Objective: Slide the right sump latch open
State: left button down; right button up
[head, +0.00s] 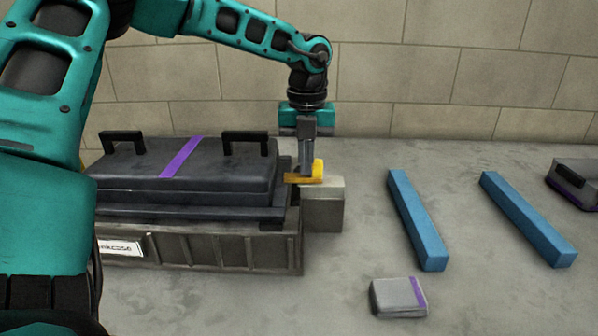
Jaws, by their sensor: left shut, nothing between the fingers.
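The right sump latch (302,179) is a yellow-orange piece with a raised yellow tab (318,168). It sits at the right end of the dark sump cover, above a grey block (323,207). My left gripper (306,174) points straight down at the latch, its fingers shut and empty. The fingertips are beside the raised tab, on its left; I cannot tell whether they touch it. The dark cover (225,171) has two black handles and a purple stripe, and lies on a ribbed grey crankcase (220,248). My right gripper is not in view.
Two blue bars (417,219) and (527,219) lie on the grey floor to the right. A small grey block with a purple stripe (392,298) lies in front. A dark handled part (575,182) is at the right edge. A tiled wall stands behind.

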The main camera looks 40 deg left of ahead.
aim_at(318, 161)
pick_arm(q)
jog(key=shift+w+d+b, duration=0.35)
jog(key=shift+w+d, duration=0.65)
jog(key=shift+d, duration=0.2)
jog(key=shift+s+a, duration=0.3)
jog(key=shift+a, duration=0.05)
jog(key=shift+r, duration=0.1)
jog(key=shift+r+p, duration=2.35)
jog(key=shift+r, duration=1.6)
